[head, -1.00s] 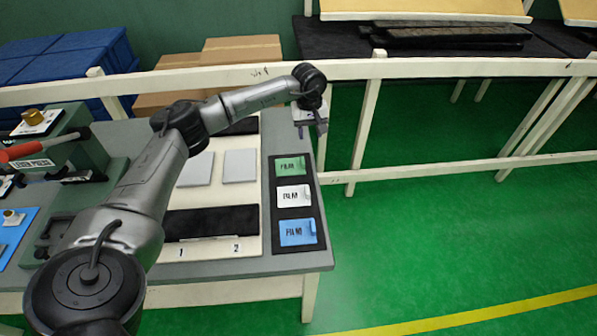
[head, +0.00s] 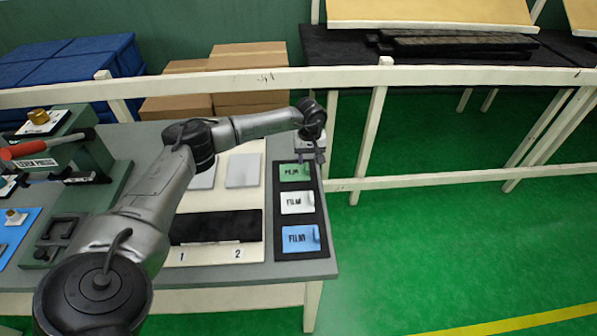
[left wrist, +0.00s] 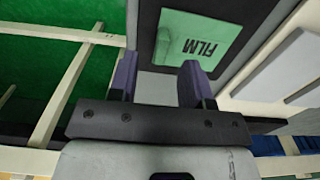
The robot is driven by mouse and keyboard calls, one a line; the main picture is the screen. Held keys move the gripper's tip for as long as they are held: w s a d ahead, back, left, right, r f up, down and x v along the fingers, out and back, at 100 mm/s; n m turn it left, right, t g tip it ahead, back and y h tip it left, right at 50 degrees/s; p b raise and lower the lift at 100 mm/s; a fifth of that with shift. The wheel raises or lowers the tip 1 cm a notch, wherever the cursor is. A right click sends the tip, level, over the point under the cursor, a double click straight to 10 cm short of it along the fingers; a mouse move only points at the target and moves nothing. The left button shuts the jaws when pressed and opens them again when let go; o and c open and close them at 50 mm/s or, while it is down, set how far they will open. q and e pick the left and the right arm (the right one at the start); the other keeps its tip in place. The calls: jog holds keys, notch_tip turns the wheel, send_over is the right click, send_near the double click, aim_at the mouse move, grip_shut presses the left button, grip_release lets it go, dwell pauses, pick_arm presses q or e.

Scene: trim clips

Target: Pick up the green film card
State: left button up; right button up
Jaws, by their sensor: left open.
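The green film card (head: 294,172) lies in the top place of a black tray (head: 281,238) at the table's right end. It also shows in the left wrist view (left wrist: 195,45), flat, with "FILM" printed on it. My left gripper (head: 310,157) is above the tray's far end, close to the green card. In the left wrist view its two purple-grey fingers (left wrist: 156,82) are apart with nothing between them, and the card lies beyond the fingertips. A white film card (head: 297,202) and a blue film card (head: 301,238) lie below the green one. My right gripper is not in view.
A cream board (head: 222,252) with grey plates and a black strip, marked 1 and 2, lies left of the tray. A lever press (head: 62,165) stands at the left. A cream rail (head: 440,75) runs behind the table.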

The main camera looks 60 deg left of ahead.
aim_at(307, 167)
pick_arm(q)
jog(key=f, duration=0.4)
jog(key=shift+s+f, duration=0.1)
jog(key=shift+s, duration=0.1)
jog(key=shift+c, duration=0.3)
grip_shut()
